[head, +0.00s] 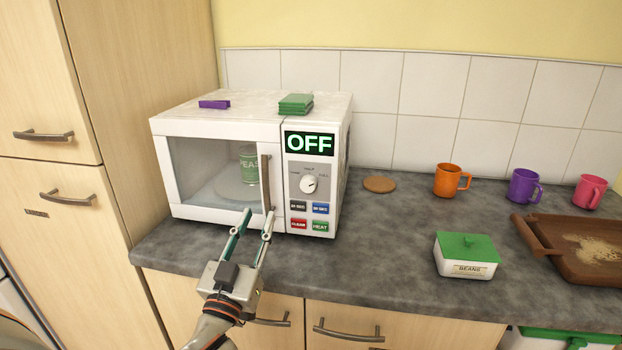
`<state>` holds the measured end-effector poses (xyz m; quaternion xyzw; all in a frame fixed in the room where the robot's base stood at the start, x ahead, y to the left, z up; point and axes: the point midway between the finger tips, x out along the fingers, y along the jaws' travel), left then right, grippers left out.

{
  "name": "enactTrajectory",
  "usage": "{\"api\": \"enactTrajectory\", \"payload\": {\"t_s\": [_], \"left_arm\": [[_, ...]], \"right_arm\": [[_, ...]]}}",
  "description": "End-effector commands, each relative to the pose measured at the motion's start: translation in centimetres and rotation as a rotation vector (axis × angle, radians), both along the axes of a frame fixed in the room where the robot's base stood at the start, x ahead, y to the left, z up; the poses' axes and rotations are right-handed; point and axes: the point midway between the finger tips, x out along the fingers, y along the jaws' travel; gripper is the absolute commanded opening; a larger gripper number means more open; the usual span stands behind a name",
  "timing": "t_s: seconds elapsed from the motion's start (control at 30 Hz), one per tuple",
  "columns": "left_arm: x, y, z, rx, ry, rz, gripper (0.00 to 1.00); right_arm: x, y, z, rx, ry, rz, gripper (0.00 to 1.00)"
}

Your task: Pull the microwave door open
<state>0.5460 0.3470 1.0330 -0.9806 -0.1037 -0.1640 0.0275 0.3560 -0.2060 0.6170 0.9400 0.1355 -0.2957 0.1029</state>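The white microwave (225,130) stands on the counter against the tiled wall. Its glass door (207,170) is closed, and its display reads OFF. A vertical metal handle (265,180) runs along the right edge of the door. A green can (249,166) shows through the glass. My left gripper (259,212) is open and empty in front of the door's lower right part. Its right fingertip overlaps the handle's lower end in the picture; I cannot tell whether they touch. Its left fingertip is left of the handle. My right gripper is not in view.
Green (295,103) and purple (214,104) items lie on the microwave. Right of it are a coaster (379,184), orange (452,180), purple (523,186) and pink (589,191) mugs, a beans container (466,262) and a brown tray (545,236). Tall cabinets (145,90) stand left.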

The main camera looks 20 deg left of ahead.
Motion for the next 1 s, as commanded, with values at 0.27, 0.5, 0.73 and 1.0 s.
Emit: {"api": "enactTrajectory", "payload": {"t_s": [0.27,0.5,0.73,1.0], "left_arm": [[0.9,1.2,3.2,-0.005,-0.063,0.021,0.28],[4.2,2.0,4.6,-0.003,-0.062,0.022,0.28],[6.4,2.5,5.3,-0.005,-0.058,0.021,0.28],[6.7,2.6,5.3,-0.006,-0.057,0.021,0.28]], "right_arm": [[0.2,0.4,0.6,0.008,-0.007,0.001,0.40],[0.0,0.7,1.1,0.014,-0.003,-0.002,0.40],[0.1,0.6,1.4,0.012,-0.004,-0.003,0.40],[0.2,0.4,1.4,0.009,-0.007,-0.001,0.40]]}}
